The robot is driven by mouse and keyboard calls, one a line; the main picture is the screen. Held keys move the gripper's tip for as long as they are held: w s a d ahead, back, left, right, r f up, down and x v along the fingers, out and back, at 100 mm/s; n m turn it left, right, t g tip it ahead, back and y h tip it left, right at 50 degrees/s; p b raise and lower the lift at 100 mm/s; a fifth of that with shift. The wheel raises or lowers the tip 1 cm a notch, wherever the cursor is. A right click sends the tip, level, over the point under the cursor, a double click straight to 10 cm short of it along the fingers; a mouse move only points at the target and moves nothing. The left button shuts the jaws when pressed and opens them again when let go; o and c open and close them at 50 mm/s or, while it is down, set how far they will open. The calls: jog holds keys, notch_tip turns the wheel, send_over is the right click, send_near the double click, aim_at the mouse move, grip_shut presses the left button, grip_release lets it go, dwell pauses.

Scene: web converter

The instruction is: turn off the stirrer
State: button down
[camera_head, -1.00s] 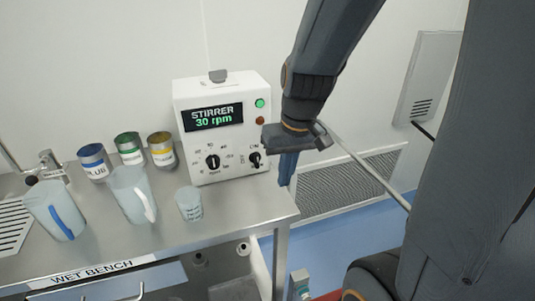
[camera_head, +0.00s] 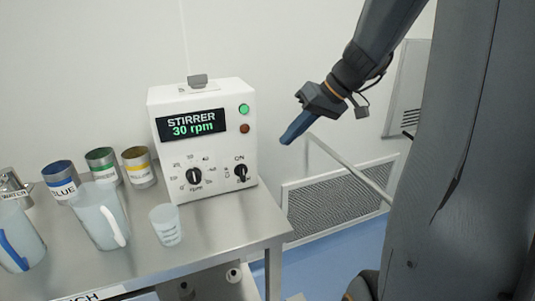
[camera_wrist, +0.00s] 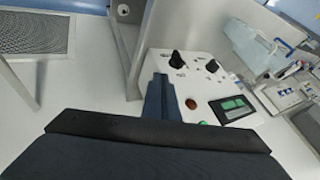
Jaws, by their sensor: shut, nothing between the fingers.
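The stirrer (camera_head: 208,150) is a white box on the metal bench in the head view. Its display (camera_head: 190,124) reads "STIRRER 30 rpm" in white and green. A green lamp (camera_head: 244,109) looks lit above a dark red one (camera_head: 244,128). The black rpm knob (camera_head: 194,176) is at lower left; the black ON switch knob (camera_head: 241,173) is at lower right. My gripper (camera_head: 285,139) is shut and empty, in the air to the right of the stirrer and apart from it. In the wrist view, my gripper (camera_wrist: 158,80) shows beside the stirrer's front panel and knobs (camera_wrist: 178,58).
Two jugs (camera_head: 98,215), a small beaker (camera_head: 166,225) and blue, green and yellow cans (camera_head: 139,167) stand on the bench (camera_head: 225,228) left and in front of the stirrer. A wall grille (camera_head: 335,200) and a thin slanted bar (camera_head: 350,170) are at the right.

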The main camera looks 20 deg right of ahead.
aim_at(242, 173)
jog(key=w+a+f+p, duration=0.3)
jog(key=a+f, duration=0.4)
jog(key=a, duration=0.1)
jog(key=shift+w+a+f+p, duration=0.25)
jog(key=shift+a+f+p, duration=0.1)
jog(key=shift+d, duration=0.1)
jog(key=shift+w+d, duration=0.15)
